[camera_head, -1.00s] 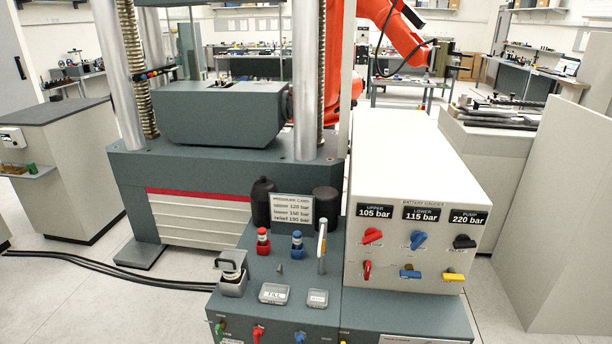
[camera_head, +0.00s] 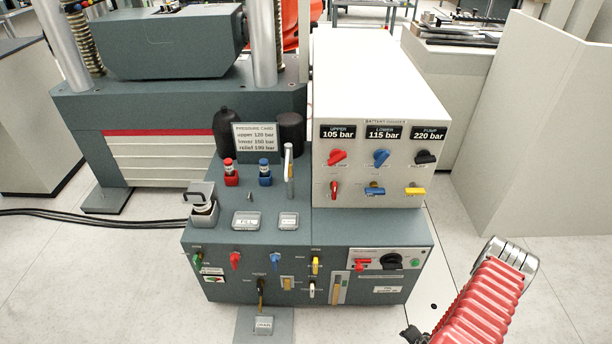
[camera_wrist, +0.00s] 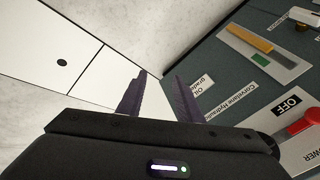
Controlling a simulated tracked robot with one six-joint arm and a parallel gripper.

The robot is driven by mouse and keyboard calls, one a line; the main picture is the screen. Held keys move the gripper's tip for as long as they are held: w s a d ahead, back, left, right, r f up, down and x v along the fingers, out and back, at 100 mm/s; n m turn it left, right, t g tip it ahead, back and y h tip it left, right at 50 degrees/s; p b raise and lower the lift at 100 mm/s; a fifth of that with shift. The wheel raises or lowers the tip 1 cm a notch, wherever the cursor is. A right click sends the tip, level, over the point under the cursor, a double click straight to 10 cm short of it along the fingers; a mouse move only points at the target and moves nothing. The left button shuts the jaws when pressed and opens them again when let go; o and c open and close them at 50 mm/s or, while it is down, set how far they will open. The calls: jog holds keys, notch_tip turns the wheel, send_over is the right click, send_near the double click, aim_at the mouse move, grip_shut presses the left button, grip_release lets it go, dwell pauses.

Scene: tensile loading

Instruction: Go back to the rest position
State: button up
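My gripper (camera_wrist: 161,78) shows in the wrist view with its two dark fingers apart and nothing between them. It is beside the front of the grey hydraulic console, whose panel (camera_wrist: 235,90) fills the right of that view with a yellow-handled lever (camera_wrist: 250,38) and a red knob (camera_wrist: 300,122) by an OFF label. In the head view my red arm (camera_head: 482,305) reaches in at the lower right, right of the console (camera_head: 225,265). The gripper's fingers cannot be made out there.
A cream gauge box (camera_head: 375,70) with coloured knobs sits on the console. A grey testing machine (camera_head: 75,120) stands behind left, and a pale partition (camera_head: 540,130) at right. Black cables (camera_head: 90,212) lie on the left floor. Floor at lower left is clear.

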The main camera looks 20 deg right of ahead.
jog(key=w+a+r+n+g, duration=0.2)
jog(key=a+r+n+g, duration=0.1)
jog(key=r, duration=1.5)
jog(key=w+a+r+n+g, duration=0.2)
jog(key=r+n+g, duration=0.15)
jog(key=r, duration=1.45)
jog(key=s+a+r+n+t, duration=0.2)
jog(key=a+r+n+t, duration=0.1)
jog(key=a+r, duration=1.1)
jog(key=s+a+r+n+t+y, duration=0.1)
jog(key=s+a+r+n+t, duration=0.2)
jog(key=a+r, duration=1.2)
notch_tip(320, 180, up, 8)
jog(key=shift+f+n+t, duration=0.2)
jog(key=shift+n+t, duration=0.25)
jog(key=shift+n, duration=0.2)
